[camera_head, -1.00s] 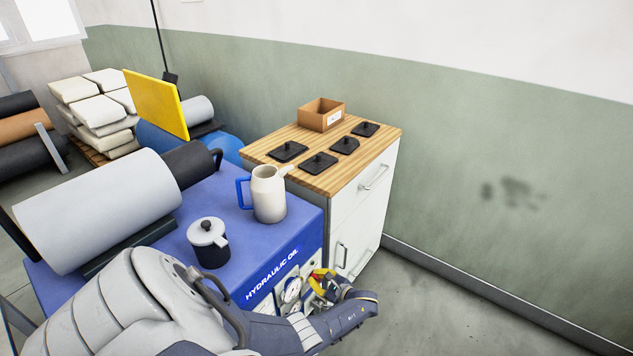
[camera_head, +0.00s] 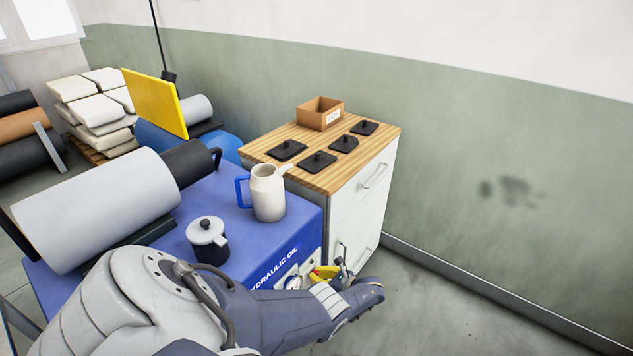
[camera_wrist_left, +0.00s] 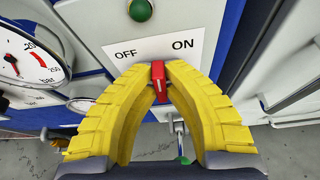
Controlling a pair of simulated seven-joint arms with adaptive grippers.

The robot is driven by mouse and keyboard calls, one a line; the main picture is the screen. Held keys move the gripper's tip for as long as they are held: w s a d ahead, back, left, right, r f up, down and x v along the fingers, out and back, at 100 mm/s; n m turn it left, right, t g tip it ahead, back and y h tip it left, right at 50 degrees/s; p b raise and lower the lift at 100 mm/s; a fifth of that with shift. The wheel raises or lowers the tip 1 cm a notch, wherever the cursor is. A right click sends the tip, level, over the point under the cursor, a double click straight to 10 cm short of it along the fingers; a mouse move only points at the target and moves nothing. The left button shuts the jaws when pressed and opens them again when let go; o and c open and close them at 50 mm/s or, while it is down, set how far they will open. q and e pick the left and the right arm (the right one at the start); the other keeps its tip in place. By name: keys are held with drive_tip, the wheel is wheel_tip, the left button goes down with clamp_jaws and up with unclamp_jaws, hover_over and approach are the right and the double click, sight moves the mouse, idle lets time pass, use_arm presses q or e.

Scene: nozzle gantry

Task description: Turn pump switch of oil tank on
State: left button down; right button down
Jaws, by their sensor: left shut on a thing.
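The blue oil tank (camera_head: 266,233) carries "HYDRAULIC OIL" on its front edge, with a control panel below. In the left wrist view, the red pump switch (camera_wrist_left: 159,84) sits just below a white OFF/ON label (camera_wrist_left: 160,48), with OFF at left and ON at right. My left gripper (camera_wrist_left: 158,72) has its yellow fingers closed around the red switch handle. The fingers partly cover it, so I cannot tell its exact setting. In the head view my left gripper (camera_head: 326,272) is at the panel, largely hidden by my arm, and the switch is hidden. My right gripper is not in view.
In the left wrist view, a pressure gauge (camera_wrist_left: 20,65) is left of the switch and a green button (camera_wrist_left: 141,10) is above the label. A white jug (camera_head: 268,195) and a lidded pot (camera_head: 207,240) stand on the tank. A wood-topped cabinet (camera_head: 352,205) stands behind.

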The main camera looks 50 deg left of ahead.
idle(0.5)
use_arm(q)
drive_tip(key=c, duration=1.5)
unclamp_jaws()
drive_tip(key=shift+o, duration=0.2)
drive_tip(key=v, duration=1.2)
drive_tip(key=shift+o, duration=0.4)
drive_tip(key=shift+r, duration=0.1)
